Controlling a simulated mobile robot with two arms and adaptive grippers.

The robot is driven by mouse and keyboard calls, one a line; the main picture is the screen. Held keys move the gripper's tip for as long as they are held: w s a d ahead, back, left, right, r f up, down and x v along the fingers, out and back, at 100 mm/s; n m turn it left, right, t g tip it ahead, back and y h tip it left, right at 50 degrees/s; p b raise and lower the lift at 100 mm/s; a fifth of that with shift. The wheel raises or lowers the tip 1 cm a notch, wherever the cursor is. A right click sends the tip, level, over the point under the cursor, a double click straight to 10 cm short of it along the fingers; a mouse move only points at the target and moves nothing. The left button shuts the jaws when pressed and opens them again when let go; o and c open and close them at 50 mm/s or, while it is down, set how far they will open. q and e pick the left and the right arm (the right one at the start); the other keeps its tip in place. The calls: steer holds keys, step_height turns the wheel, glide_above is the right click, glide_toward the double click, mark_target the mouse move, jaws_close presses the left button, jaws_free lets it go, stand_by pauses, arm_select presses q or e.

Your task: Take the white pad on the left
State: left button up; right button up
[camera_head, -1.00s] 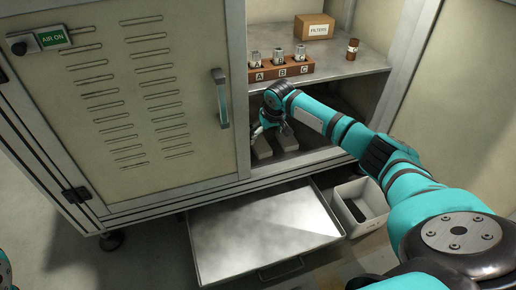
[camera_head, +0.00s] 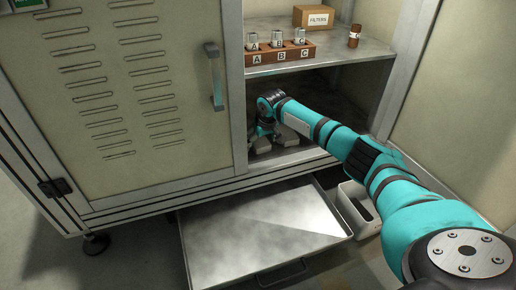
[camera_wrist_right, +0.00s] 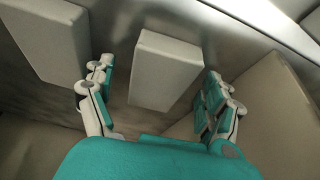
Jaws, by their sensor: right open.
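Two white pads lie on the floor of the open lower bay. The left pad (camera_head: 261,146) and the right pad (camera_head: 288,136) are partly covered by my right gripper (camera_head: 270,130) in the head view. In the right wrist view, my right gripper (camera_wrist_right: 158,92) is open. One pad (camera_wrist_right: 165,70) lies between and beyond its two fingers, apparently the left one, with bare floor showing on both sides. The other pad (camera_wrist_right: 45,40) is at the upper left, outside the fingers. I cannot tell any contact. My left gripper is not in view.
The shelf (camera_head: 340,62) above holds a rack (camera_head: 281,54) marked A, B, C, a FILTERS box (camera_head: 314,17) and a brown bottle (camera_head: 354,36). A closed door (camera_head: 120,100) is left of the bay. An empty metal tray (camera_head: 260,235) and a white bin (camera_head: 350,192) are below.

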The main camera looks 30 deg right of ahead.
steer(key=shift+r, duration=0.15)
steer(key=c, duration=1.1)
